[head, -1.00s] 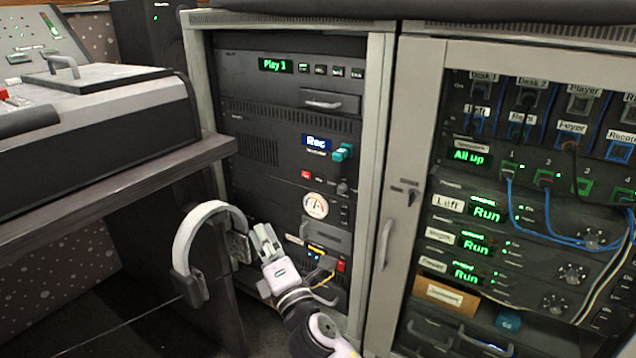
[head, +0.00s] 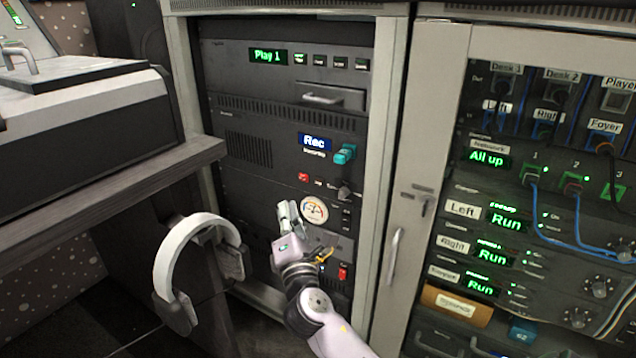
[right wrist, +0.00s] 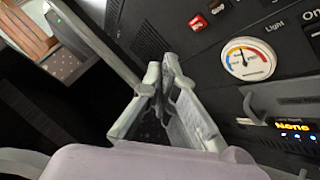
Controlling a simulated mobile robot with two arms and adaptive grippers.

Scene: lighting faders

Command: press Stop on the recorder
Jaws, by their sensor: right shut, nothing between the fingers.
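The recorder (head: 250,150) is a dark rack unit in the left cabinet, with a blue display (head: 315,141) reading "Rec". The red button also shows in the right wrist view (right wrist: 197,22). My right gripper (head: 287,208) is shut and empty, below and left of these buttons, beside the round gauge (head: 314,210). In the right wrist view its fingers (right wrist: 162,72) point up, apart from the buttons. My left gripper is out of view.
White headphones (head: 195,222) hang left of my right arm, below the desk edge (head: 110,190). A second cabinet with patch cables stands right.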

